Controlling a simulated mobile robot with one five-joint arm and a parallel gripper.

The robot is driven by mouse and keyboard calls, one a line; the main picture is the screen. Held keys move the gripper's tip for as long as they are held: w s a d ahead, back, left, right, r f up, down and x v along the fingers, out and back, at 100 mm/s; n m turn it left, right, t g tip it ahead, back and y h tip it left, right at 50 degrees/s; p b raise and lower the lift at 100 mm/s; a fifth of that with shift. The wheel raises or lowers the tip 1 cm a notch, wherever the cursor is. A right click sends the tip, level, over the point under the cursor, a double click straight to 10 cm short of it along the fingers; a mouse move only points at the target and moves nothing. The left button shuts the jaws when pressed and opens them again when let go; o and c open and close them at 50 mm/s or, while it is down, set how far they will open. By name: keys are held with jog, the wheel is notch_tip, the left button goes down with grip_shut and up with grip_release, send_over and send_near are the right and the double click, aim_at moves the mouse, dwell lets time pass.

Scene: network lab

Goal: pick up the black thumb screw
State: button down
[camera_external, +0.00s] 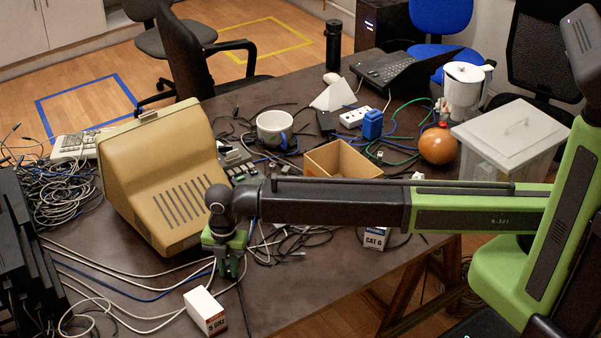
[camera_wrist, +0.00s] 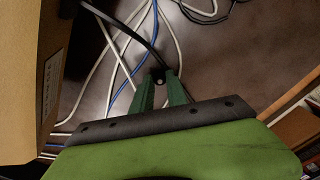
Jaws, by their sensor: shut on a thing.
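The black thumb screw (camera_wrist: 158,75) shows in the wrist view as a small dark piece with a pale spot, between the tips of my green fingers. My gripper (camera_wrist: 161,88) is shut on it. In the external view my gripper (camera_external: 229,268) points down near the front edge of the dark table, just right of the beige monitor. The screw is too small and hidden by the fingers to make out there. A black cable (camera_wrist: 130,36) runs right up to the screw in the wrist view; whether they touch I cannot tell.
The beige monitor (camera_external: 165,185) stands close on the left. White and blue cables (camera_external: 130,295) lie around my gripper. A small white box (camera_external: 204,309) sits in front, at the table edge. An open cardboard box (camera_external: 335,160), a mug (camera_external: 268,121) and an orange ball (camera_external: 438,147) stand farther back.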

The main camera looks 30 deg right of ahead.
dwell(0.3)
jog(key=shift+r+p, duration=0.45)
jog(key=shift+p, duration=0.05)
notch_tip(320, 180, up, 4)
jog(key=p, duration=0.4)
jog(key=w+d+r+p, duration=0.4)
jog(key=d+r+p, duration=0.2)
jog(key=d, duration=0.5)
jog(key=shift+d, duration=0.1)
